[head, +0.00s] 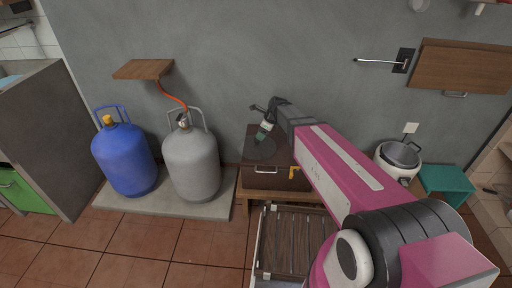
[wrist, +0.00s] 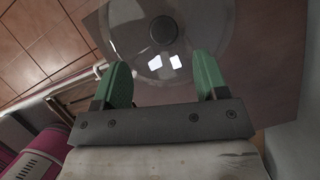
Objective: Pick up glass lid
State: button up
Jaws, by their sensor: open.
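The glass lid (wrist: 163,30) is a clear round disc with a dark knob, lying on a brown surface. In the wrist view it sits at the top centre, just beyond my fingertips, with two bright reflections on it. In the head view the lid (head: 259,151) is a faint dark disc on top of a low brown wooden unit, partly behind my gripper. My gripper (head: 264,133) is above the lid. Its two green fingers, also in the wrist view (wrist: 163,64), are spread apart with nothing held between them. Whether a finger touches the lid cannot be told.
The brown unit (head: 266,181) stands against the grey wall, with a slatted wooden rack (head: 292,240) before it. A grey gas bottle (head: 194,163) and a blue one (head: 124,158) stand left. A pot (head: 401,154) and a teal stool (head: 446,180) are right.

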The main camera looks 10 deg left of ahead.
aim_at(257, 144)
jog(key=shift+w+x, duration=0.1)
jog(key=shift+x, duration=1.35)
jog(key=shift+w+x, duration=0.15)
jog(key=shift+x, duration=1.35)
grip_shut()
